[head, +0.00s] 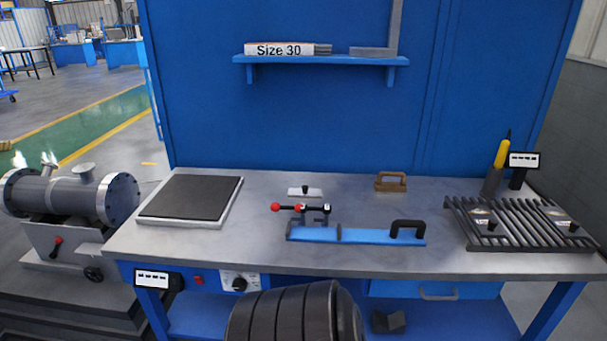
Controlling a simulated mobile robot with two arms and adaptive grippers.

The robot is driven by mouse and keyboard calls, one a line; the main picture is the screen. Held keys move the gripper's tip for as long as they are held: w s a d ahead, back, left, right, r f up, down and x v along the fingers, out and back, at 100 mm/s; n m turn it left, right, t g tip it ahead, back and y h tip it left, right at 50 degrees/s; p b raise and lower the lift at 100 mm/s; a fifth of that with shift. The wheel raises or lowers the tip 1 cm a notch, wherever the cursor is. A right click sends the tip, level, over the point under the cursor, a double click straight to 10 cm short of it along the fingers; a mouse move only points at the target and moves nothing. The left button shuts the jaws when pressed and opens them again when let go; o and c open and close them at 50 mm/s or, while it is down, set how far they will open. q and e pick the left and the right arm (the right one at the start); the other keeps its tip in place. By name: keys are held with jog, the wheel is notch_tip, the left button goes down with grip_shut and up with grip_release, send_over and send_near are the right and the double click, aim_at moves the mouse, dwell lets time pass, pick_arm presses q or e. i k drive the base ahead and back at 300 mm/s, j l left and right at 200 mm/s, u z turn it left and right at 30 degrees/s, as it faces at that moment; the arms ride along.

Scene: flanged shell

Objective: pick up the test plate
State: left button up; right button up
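I cannot tell for sure which thing is the test plate. A small light plate with a dark knob (305,192) lies on the workbench (260,258) near its middle. Two more small plates with dark knobs, a left one (482,216) and a right one (563,219), rest on a dark slatted rack (520,235) at the right end of the bench. A flat dark square slab on a light base (190,198) lies at the left end. Neither of my grippers is in view.
A blue clamp fixture with red-tipped handle (370,235) stands in the middle, before a brown-handled block (391,182). A yellow-and-black tool (498,165) stands at the back right. A shelf (320,60) hangs above. A flanged shell (70,195) stands left of the bench.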

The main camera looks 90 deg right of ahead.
aim_at(305, 192)
jog(key=z, duration=2.5)
jog(key=k+z, duration=0.1)
jog(key=z, duration=0.15)
